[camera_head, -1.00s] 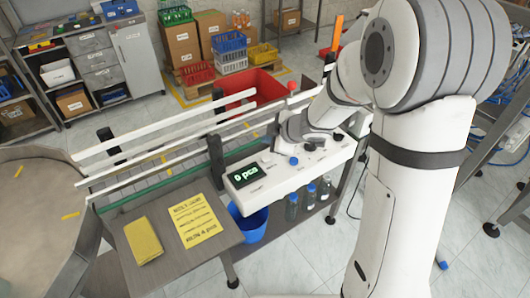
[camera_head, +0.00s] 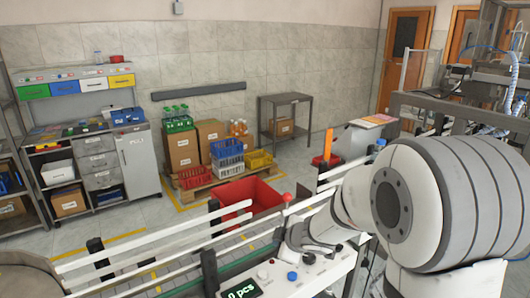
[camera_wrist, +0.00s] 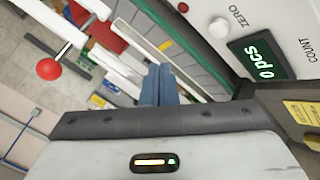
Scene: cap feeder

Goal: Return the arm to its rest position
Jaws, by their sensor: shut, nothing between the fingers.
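My gripper (camera_wrist: 158,85) shows in the wrist view with its two blue-grey fingers together and nothing between them. It is over the conveyor beside the white control panel (camera_wrist: 222,22). The panel's display (camera_wrist: 262,55) reads "0 pcs". In the head view my arm comes in from the right and bends down to the wrist by the panel (camera_head: 310,275). The fingertips cannot be made out there.
White guide rails (camera_head: 160,245) run along the conveyor close to my wrist. A red-ball lever (camera_wrist: 48,69) stands at left in the wrist view. A red bin (camera_head: 250,196) lies behind the conveyor. Crates and boxes stand on a pallet (camera_head: 190,180) farther back.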

